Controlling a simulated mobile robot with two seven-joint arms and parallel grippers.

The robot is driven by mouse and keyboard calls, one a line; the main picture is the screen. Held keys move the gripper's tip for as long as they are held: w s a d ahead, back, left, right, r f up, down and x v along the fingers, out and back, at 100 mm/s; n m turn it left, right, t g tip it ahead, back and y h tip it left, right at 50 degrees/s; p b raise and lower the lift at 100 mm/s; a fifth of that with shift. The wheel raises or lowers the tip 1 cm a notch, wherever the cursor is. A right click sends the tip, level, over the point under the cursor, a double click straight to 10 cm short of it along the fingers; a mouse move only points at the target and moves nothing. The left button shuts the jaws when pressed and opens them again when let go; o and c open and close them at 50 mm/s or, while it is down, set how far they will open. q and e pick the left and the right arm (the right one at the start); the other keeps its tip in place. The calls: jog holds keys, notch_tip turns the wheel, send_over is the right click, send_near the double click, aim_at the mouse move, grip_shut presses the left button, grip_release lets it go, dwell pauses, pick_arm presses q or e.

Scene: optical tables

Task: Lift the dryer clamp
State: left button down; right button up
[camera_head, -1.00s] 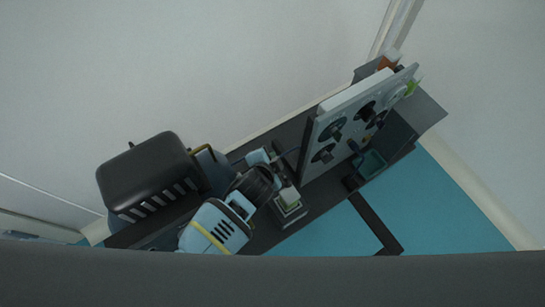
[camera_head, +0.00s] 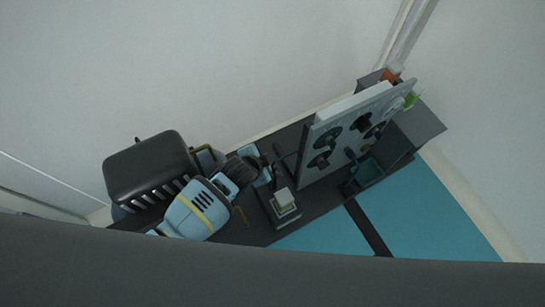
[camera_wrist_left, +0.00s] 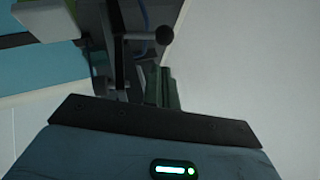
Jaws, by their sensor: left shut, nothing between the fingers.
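The dryer clamp is not clearly identifiable. A grey panel (camera_head: 350,135) carries several black round fittings with handles in the head view. In the left wrist view, a lever with a black ball knob (camera_wrist_left: 165,35) stands just beyond my gripper and may be part of the clamp. My left arm, light blue with a yellow band, reaches from the left toward the panel. My left gripper (camera_head: 281,154) is small and dark there, left of the panel, shut and empty. It also shows in the left wrist view (camera_wrist_left: 161,86), apart from the ball knob. My right gripper is not in view.
A small stand with a pale block (camera_head: 284,200) is on the dark table top (camera_head: 238,231), close to my left arm. A white wall (camera_head: 250,60) lies behind. Blue floor (camera_head: 440,215) is at the right.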

pick_arm(q)
jog(key=shift+w+a+f+g+b, duration=0.15)
jog(key=shift+w+a+f+b, duration=0.15)
jog(key=shift+w+a+f, duration=0.25)
jog(key=shift+w+a+f+g+b, duration=0.15)
jog(key=shift+w+a+f+b, duration=0.15)
jog(key=shift+w+f, duration=0.35)
jog(key=shift+w, duration=0.15)
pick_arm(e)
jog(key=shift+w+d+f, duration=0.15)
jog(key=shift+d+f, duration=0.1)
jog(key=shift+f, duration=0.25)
pick_arm(q)
jog(key=shift+a, duration=0.1)
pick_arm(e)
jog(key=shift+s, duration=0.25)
